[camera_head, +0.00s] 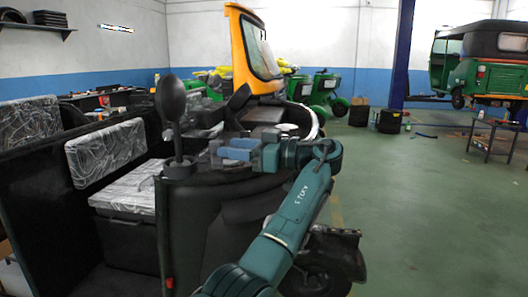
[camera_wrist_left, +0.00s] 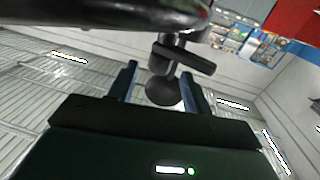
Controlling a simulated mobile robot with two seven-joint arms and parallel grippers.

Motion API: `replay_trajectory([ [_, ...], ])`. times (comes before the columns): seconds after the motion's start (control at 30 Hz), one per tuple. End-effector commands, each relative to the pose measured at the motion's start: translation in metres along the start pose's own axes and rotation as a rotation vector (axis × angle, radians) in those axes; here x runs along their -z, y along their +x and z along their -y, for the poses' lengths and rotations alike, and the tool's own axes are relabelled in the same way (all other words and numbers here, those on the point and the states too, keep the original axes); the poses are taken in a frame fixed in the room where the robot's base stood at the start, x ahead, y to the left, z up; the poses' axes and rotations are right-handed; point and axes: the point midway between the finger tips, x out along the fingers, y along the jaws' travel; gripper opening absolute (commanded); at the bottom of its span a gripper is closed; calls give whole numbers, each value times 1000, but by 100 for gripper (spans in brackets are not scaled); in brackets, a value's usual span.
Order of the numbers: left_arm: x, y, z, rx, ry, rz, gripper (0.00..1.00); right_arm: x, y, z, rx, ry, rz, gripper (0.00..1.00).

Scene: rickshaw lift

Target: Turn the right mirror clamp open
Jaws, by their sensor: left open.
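The mirror (camera_head: 170,97) is a black oval on a thin upright stalk at the dark front body of the rickshaw. The clamp (camera_head: 180,168) is the dark block at the stalk's foot. My left gripper (camera_head: 228,153), with blue fingers, is to the right of the stalk and points left towards it. In the left wrist view, my left gripper (camera_wrist_left: 158,82) is open, its two blue fingers apart. The clamp with its dark lever (camera_wrist_left: 190,55) appears just beyond the fingertips, and the round mirror (camera_wrist_left: 163,92) shows between the fingers. Contact cannot be told. My right gripper is not in view.
The rickshaw's black body (camera_head: 215,225) stands directly below the gripper, with its yellow windshield frame (camera_head: 241,50) behind. Wrapped seats (camera_head: 105,150) are at the left. Open green floor (camera_head: 420,200) lies at the right, beyond a front wheel (camera_head: 318,282).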

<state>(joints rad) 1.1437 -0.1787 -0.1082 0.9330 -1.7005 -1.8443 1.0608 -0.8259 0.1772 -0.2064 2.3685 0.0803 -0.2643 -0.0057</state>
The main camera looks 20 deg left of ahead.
Motion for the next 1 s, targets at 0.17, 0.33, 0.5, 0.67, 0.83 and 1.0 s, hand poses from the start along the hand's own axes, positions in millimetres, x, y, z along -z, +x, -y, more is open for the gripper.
replay_trajectory([
  [0.17,1,-44,0,-3,0,-1,49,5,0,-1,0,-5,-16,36],
  [0.33,1,-70,0,-1,0,0,49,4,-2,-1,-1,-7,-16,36],
  [0.5,0,-81,0,1,-1,-1,49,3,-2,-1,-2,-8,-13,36],
  [0.67,1,-83,0,2,-3,0,49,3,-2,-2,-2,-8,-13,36],
  [0.83,0,-83,0,2,-2,0,49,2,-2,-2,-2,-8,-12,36],
  [1.0,0,-83,0,1,-2,0,49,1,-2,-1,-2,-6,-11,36],
])
